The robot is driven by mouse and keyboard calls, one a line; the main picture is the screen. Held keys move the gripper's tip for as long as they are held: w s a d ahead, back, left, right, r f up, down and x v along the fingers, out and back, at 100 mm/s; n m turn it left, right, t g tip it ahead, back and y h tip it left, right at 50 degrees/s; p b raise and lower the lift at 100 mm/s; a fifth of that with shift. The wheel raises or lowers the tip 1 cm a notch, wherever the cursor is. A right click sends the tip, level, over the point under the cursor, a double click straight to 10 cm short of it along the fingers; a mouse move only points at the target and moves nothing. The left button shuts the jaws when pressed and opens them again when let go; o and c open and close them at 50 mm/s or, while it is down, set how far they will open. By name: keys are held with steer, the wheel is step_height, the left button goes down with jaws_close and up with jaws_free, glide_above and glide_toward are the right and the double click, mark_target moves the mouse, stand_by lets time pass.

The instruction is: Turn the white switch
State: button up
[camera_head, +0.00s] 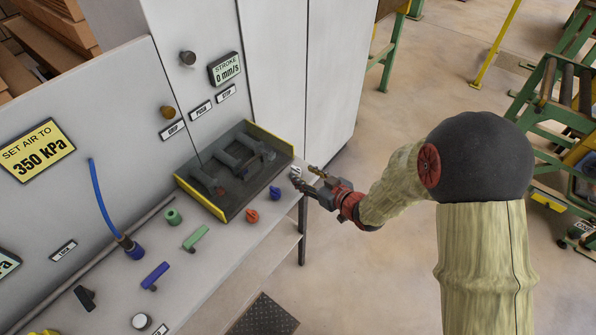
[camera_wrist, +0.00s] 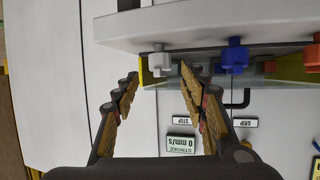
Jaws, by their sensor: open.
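The white switch (camera_head: 295,172) is a small knob at the right end of the bench's front edge in the head view. In the wrist view the white switch (camera_wrist: 160,61) hangs below the pale bench edge, upside down in this picture. My gripper (camera_head: 308,177) is just to the right of it in the head view. In the wrist view my gripper (camera_wrist: 158,72) is open, and the white switch lies between the directions of its two fingertips. I cannot tell if a fingertip touches it. Nothing is held.
A blue switch (camera_head: 275,192) and an orange-red switch (camera_head: 252,216) sit close by on the same edge. A dark tray (camera_head: 207,205) with a yellow rim lies behind them.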

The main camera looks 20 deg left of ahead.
mark_target(297, 171)
steer(key=shift+b+x, duration=0.35)
steer(key=shift+x, duration=2.4)
steer(key=shift+f, duration=0.1)
steer(key=c, duration=0.3)
steer(key=c, duration=0.8)
jaws_close()
